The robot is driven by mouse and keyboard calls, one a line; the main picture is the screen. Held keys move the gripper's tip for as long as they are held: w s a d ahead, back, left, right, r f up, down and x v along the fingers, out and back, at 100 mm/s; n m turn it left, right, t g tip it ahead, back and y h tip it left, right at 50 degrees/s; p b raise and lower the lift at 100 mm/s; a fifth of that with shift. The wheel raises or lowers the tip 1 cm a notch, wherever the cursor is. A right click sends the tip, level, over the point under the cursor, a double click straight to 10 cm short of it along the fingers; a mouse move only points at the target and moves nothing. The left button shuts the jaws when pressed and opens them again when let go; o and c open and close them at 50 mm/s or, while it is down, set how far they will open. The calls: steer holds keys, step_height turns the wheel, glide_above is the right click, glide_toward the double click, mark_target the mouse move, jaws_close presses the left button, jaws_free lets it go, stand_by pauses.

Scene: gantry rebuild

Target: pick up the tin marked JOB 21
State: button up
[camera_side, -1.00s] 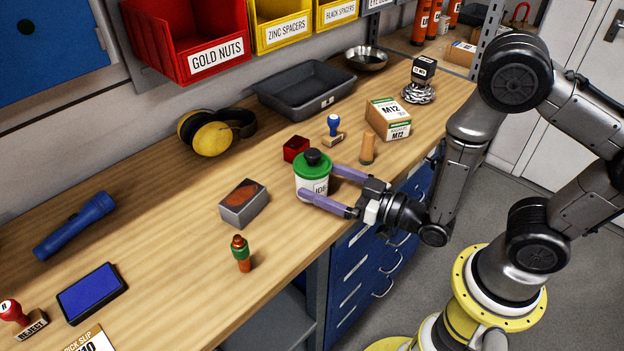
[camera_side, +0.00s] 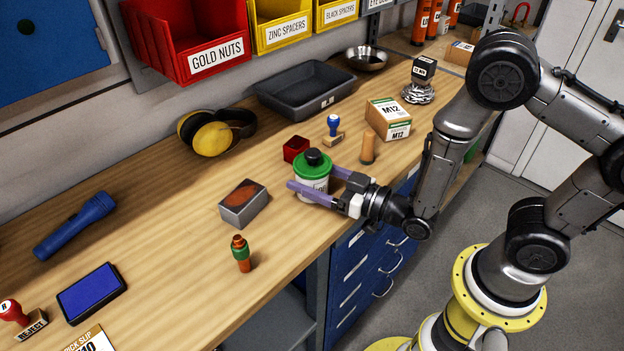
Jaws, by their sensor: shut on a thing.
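The white tin with a green lid and black knob (camera_side: 312,165) stands upright on the wooden bench near its front edge. My gripper (camera_side: 312,182) reaches in from the right, with one purple finger across the tin's near side and the other behind it. It is shut on the tin. The near finger covers most of the label, so its marking cannot be read now. The tin shows no clear gap from the bench.
A red open box (camera_side: 295,149) sits just behind the tin. A grey box with a rust-coloured top (camera_side: 243,203) is to the left, an orange-and-green bottle (camera_side: 241,253) in front. A tan cylinder (camera_side: 367,148) and a blue-handled stamp (camera_side: 334,130) stand behind right.

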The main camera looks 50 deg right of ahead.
mark_target(310, 162)
steer(key=shift+r, duration=0.15)
steer(key=shift+r, duration=0.5)
step_height(310, 162, up, 2)
steer(key=shift+r, duration=0.1)
steer(key=s+d+r, duration=0.3)
steer(key=s+r, duration=0.6)
steer(key=s, duration=0.4)
steer(key=shift+s+d+r, duration=0.2)
steer(key=shift+d+r, duration=0.05)
steer(key=shift+r, duration=0.05)
